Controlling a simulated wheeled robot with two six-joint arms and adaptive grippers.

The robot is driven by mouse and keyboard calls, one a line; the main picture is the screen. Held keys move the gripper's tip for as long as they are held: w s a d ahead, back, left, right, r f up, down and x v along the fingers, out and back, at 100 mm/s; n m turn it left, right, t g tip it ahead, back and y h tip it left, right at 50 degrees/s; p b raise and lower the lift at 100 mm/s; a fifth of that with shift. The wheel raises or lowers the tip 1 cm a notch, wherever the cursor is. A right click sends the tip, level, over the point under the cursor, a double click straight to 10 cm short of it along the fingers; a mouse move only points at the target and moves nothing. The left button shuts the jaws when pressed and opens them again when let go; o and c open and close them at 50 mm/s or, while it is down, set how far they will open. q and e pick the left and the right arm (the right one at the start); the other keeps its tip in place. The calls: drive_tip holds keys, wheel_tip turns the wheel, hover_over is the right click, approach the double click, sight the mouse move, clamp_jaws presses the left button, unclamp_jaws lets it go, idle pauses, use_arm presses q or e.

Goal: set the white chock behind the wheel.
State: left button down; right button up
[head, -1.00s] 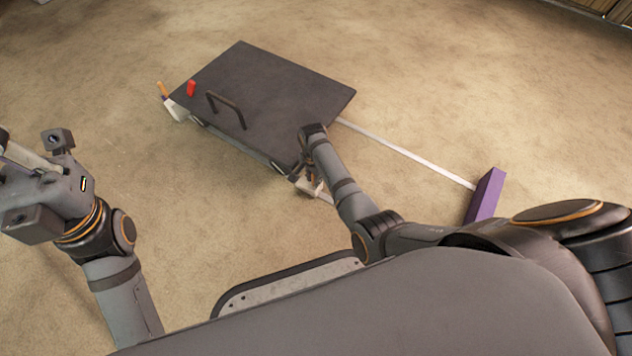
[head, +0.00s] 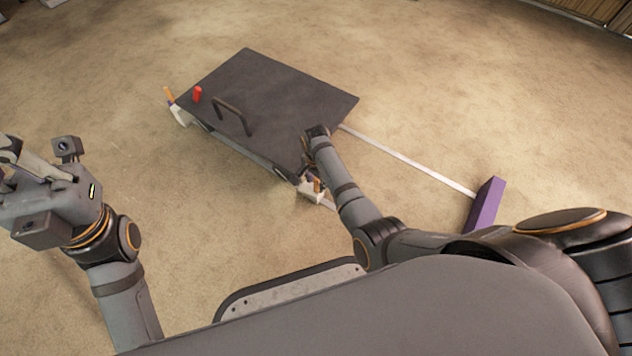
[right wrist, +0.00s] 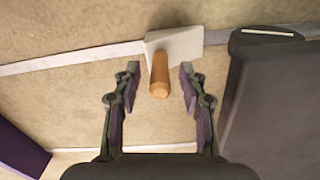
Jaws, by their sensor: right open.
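A white chock (head: 309,196) with an upright wooden peg lies on the floor by the near corner of a dark flat cart (head: 290,95). In the right wrist view the chock (right wrist: 180,46) is ahead of my right gripper (right wrist: 160,70). Its peg (right wrist: 159,76) stands between the two open fingers, with gaps on both sides. A second white chock (head: 180,115) with a wooden peg sits at the cart's left corner. The wheels are mostly hidden under the cart. My left gripper (head: 18,160) is raised at the left, away from everything; its jaws are unclear.
The cart has a dark handle (head: 232,116) and a red block (head: 197,95) on top. White strips (head: 410,161) run along the floor; one ends at a purple block (head: 485,203). Open carpet lies left of the cart and beyond it.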

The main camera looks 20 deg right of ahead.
wheel_tip(320, 180, up, 10)
drive_tip(key=p, duration=0.5)
drive_tip(key=shift+w, duration=0.1)
